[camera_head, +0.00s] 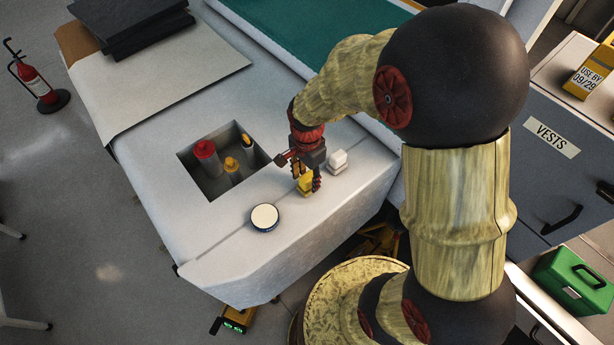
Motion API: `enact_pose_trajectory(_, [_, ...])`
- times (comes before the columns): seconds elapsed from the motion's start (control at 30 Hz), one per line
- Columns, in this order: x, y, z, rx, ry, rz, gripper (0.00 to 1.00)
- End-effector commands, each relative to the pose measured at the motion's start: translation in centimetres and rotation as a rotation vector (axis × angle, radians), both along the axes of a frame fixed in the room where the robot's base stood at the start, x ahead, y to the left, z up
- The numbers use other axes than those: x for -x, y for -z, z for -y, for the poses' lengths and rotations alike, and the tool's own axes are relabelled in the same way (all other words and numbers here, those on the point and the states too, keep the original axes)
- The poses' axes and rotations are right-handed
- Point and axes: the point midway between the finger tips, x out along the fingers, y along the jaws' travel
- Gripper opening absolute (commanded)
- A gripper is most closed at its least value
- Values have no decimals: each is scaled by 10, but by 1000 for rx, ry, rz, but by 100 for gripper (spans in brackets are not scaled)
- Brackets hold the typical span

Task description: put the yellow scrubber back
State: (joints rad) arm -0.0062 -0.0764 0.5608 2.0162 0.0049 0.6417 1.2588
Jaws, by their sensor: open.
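The yellow scrubber (305,185) appears as a small yellow block on the white counter (225,262), right of the recess and close to the front edge. My gripper (308,180) reaches down over it, with a finger on either side. The gripper is open. Part of the scrubber is hidden by the fingers, and I cannot tell whether they touch it.
A square recess (212,186) in the counter holds a red-topped cylinder (205,150) and yellow-topped items (231,164). A round white-topped tin (265,217) sits in front. A small white block (337,160) stands just right of my gripper.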

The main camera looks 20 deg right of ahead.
Motion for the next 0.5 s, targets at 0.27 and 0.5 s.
enact_pose_trajectory(0.27, [-2, -30, 0, 0, 0, 5, 43])
enact_pose_trajectory(0.5, [-1, -79, 0, 0, 0, 4, 43])
